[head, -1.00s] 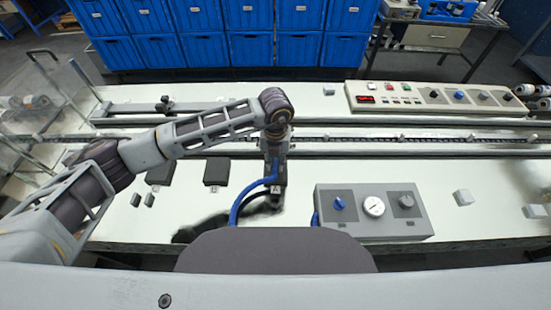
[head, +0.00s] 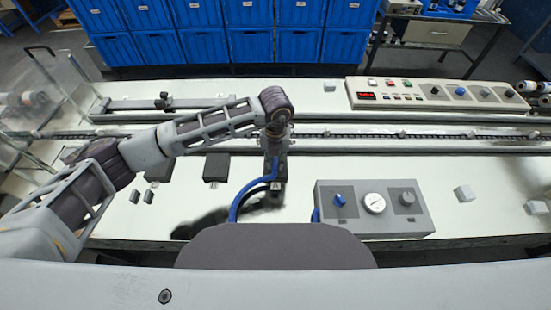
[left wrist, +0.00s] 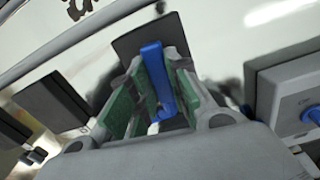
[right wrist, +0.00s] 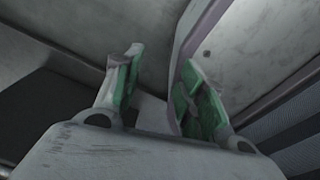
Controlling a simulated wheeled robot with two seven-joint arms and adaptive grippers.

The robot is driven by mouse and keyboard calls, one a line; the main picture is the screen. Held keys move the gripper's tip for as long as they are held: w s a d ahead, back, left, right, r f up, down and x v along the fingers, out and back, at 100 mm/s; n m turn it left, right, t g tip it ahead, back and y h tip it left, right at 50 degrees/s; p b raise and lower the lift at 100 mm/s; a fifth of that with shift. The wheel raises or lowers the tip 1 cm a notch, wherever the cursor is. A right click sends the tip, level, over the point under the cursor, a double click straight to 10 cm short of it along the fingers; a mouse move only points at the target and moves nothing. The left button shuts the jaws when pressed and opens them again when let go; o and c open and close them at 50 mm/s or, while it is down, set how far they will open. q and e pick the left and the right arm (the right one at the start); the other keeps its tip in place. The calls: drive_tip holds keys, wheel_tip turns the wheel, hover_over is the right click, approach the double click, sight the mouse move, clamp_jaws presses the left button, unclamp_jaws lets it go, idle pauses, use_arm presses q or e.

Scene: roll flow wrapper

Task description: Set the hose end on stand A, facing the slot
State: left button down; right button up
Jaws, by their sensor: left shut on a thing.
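The blue hose (head: 236,206) arches up from the bench to my left gripper (head: 275,178). In the left wrist view, the green-padded fingers of the left gripper (left wrist: 155,105) are shut on the blue hose end (left wrist: 153,65). The gripper points down over stand A, a dark block whose label A (head: 277,187) shows just below it. A dark plate of stand A (left wrist: 135,40) shows behind the hose end. I cannot tell whether the hose end touches it or which way it faces. My right gripper (right wrist: 160,95) is open and empty, away from the bench.
Dark stand B (head: 216,167) and another dark stand (head: 160,168) are left of stand A. A grey box with a gauge (head: 374,203) is close on the right. A long rail (head: 350,146) runs behind, with a control panel (head: 435,95) at the back right.

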use_arm(q)
drive_tip(key=shift+f, duration=0.3)
drive_tip(key=c, duration=1.6)
unclamp_jaws()
drive_tip(key=o, duration=0.3)
drive_tip(key=shift+r, duration=0.85)
wheel_tip(320, 180, up, 10)
drive_tip(key=shift+r, duration=0.15)
use_arm(e)
drive_tip(key=shift+w+d+f, duration=0.25)
drive_tip(key=shift+w, duration=0.1)
